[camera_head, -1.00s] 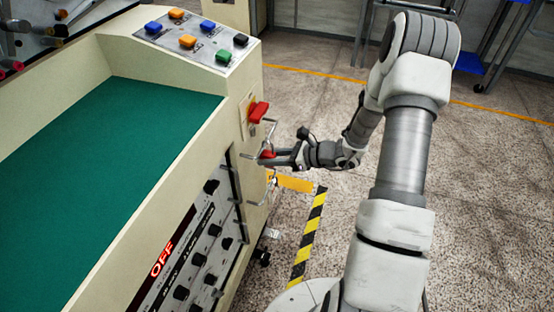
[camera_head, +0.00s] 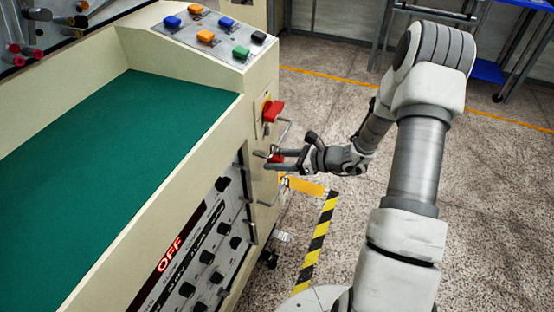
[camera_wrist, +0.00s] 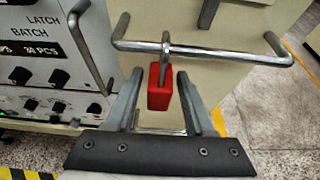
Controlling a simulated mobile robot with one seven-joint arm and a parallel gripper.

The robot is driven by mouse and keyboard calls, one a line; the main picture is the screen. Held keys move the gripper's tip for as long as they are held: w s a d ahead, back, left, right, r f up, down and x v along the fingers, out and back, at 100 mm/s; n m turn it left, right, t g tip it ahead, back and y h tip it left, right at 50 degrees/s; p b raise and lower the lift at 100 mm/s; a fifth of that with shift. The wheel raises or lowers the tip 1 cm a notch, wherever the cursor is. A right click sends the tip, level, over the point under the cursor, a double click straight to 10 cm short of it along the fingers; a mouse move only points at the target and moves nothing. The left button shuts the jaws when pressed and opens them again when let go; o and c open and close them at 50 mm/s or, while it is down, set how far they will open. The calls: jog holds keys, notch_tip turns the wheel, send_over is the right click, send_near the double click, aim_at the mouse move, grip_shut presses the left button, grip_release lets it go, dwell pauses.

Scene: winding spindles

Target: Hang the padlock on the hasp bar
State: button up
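The red padlock (camera_wrist: 160,92) hangs upright below the steel hasp bar (camera_wrist: 215,51) in the wrist view. Its grey shackle meets the bar and appears to be around it; the closed side of the loop is hard to make out. My gripper (camera_wrist: 160,74) is open, with one finger on each side of the padlock and a visible gap to both. In the head view my gripper (camera_head: 277,158) is at the machine's end panel, and the padlock (camera_head: 277,159) shows small and red, partly hidden by the fingers. The bar (camera_head: 286,133) stands out from the panel there.
A red rotary switch (camera_head: 273,110) sits on the panel just above the bar. The control panel (camera_head: 207,250) with knobs and handles is on the adjoining face. A button box (camera_head: 208,35) is on top.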

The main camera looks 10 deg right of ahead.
jog(key=shift+o, duration=0.7)
jog(key=p+v, duration=0.4)
jog(key=v, duration=1.3)
jog(key=shift+d, duration=0.2)
